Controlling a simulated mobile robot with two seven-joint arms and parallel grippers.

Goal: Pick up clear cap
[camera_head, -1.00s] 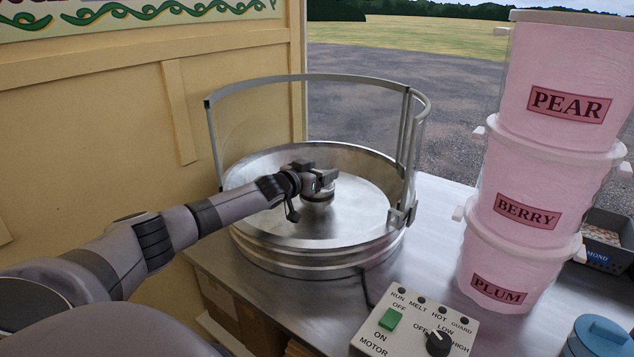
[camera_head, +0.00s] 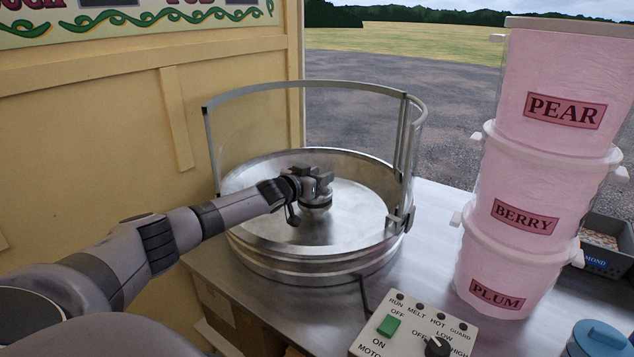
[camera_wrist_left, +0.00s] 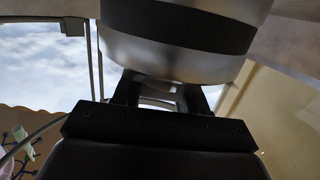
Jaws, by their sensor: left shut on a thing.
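My left gripper (camera_head: 318,184) reaches into the round metal pan (camera_head: 262,258) of the sweets machine from the left. It is shut at the top of the silver spinner head (camera_head: 316,204) in the middle of the pan. The left wrist view, which is upside down, shows the silver head with a black band (camera_wrist_left: 175,27) close by. A small pale piece, seemingly the cap (camera_wrist_left: 158,90), shows between the two dark fingers (camera_wrist_left: 158,101). Whether it is clear, and whether it is apart from the head, I cannot tell. My right gripper is in neither view.
A curved clear guard (camera_head: 300,88) with metal posts stands around the pan's back. A control box (camera_head: 415,325) stands at the front. Stacked pink tubs (camera_head: 528,210) stand on the right, with a dark crate (camera_head: 606,262) and a blue-lidded jar (camera_head: 597,338). A yellow wall (camera_head: 90,130) is at the left.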

